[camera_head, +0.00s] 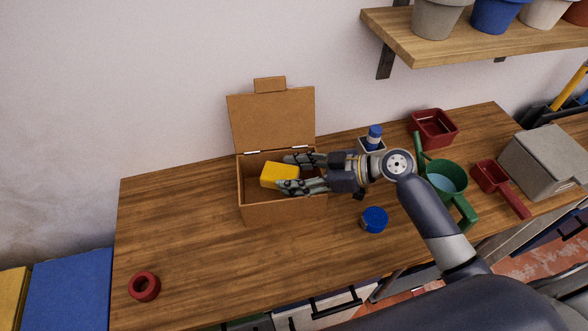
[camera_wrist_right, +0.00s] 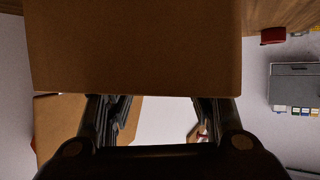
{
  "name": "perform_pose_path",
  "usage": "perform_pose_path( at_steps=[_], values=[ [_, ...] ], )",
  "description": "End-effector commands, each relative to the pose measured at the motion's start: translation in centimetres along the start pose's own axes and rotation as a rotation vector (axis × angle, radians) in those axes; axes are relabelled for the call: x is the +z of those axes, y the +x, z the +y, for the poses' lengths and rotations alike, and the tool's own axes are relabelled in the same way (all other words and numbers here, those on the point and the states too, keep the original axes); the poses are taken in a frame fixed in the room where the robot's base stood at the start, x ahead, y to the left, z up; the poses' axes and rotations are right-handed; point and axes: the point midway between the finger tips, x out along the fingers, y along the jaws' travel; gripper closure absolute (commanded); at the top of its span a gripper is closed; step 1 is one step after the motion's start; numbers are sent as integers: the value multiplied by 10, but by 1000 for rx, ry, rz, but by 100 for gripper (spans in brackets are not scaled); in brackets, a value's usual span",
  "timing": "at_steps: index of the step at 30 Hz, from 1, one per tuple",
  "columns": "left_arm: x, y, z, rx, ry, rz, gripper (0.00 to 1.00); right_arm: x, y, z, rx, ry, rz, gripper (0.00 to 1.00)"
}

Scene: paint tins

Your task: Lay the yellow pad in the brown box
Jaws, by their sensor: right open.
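The brown box (camera_head: 285,212) stands on the wooden table with its lid (camera_head: 272,118) raised at the back. The yellow pad (camera_head: 277,174) is within the box opening in the head view, tilted. I cannot tell whether it rests on the box floor. My right gripper (camera_head: 284,173) reaches in from the right, open, with one finger behind the pad and one in front. The wrist view shows the box wall (camera_wrist_right: 140,50) close above the fingers (camera_wrist_right: 160,118); the pad is not visible there. My left gripper is not in view.
A blue tin (camera_head: 374,220) stands right of the box, near my arm. A blue-and-white bottle (camera_head: 374,134), red tray (camera_head: 434,127), green watering can (camera_head: 446,178), red scoop (camera_head: 492,178) and grey bin (camera_head: 545,158) crowd the right. A red ring (camera_head: 144,287) lies front left; table around it is clear.

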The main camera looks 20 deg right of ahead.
Motion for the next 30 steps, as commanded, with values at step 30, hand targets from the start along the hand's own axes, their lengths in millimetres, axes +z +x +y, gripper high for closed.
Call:
perform_pose_path(
  at_steps=[30],
  values=[
    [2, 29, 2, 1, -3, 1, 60, 0, -120, -1, -3, 6, 1, 42]
  ],
)
